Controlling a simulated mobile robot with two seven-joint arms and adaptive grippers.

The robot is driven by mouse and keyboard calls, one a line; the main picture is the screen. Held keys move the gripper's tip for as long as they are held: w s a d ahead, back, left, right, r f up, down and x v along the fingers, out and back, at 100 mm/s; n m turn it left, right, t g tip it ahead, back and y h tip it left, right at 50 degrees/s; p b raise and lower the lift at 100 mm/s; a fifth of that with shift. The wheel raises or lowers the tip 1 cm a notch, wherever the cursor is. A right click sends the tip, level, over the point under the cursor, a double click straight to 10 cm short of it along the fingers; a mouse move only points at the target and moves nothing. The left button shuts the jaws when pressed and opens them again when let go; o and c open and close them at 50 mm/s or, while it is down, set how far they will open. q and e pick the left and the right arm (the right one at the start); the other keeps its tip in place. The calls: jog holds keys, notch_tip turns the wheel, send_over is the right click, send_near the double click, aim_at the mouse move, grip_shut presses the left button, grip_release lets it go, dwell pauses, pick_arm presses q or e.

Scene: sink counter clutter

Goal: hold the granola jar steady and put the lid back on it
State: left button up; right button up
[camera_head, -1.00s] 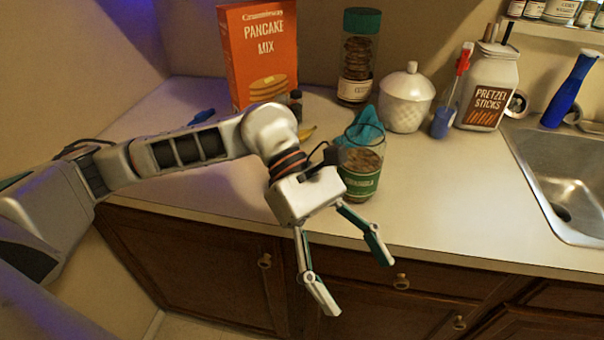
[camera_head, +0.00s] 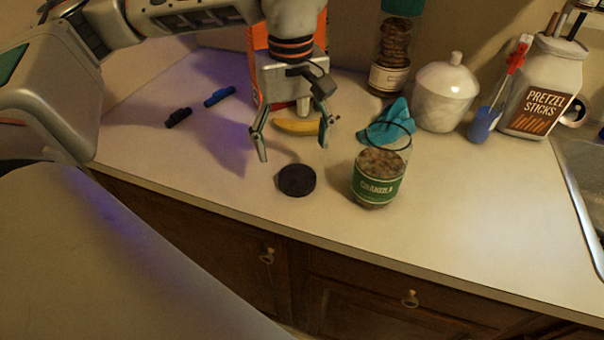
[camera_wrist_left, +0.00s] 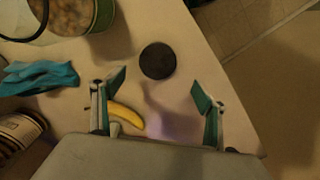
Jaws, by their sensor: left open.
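The granola jar (camera_head: 380,178) stands upright and open-topped on the counter, with a green label and granola inside. It also shows at the top left of the left wrist view (camera_wrist_left: 72,17). A dark round lid (camera_head: 297,180) lies flat on the counter to the left of the jar, apart from it. In the left wrist view the lid (camera_wrist_left: 158,61) is beyond and between the fingertips. My left gripper (camera_head: 293,160) is open and empty, above the counter behind the lid. My right gripper is not in view.
A banana (camera_head: 297,127) lies behind the lid. A blue cloth (camera_head: 385,128) is crumpled behind the jar. A white lidded pot (camera_head: 446,95), the pretzel sticks jar (camera_head: 541,88) and a cookie jar (camera_head: 396,50) stand further back. The counter right of the granola jar is clear.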

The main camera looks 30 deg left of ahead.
aim_at(297, 176)
pick_arm(q)
jog(key=shift+f, duration=0.1)
notch_tip(297, 176, down, 2)
jog(key=shift+f, duration=0.2)
jog(key=shift+d+f, duration=0.1)
dwell(0.3)
jog(key=f, duration=0.5)
jog(key=shift+w+d+b, duration=0.1)
jog(key=shift+w+b, duration=0.1)
jog(key=shift+b, duration=0.15)
jog(key=c, duration=0.8)
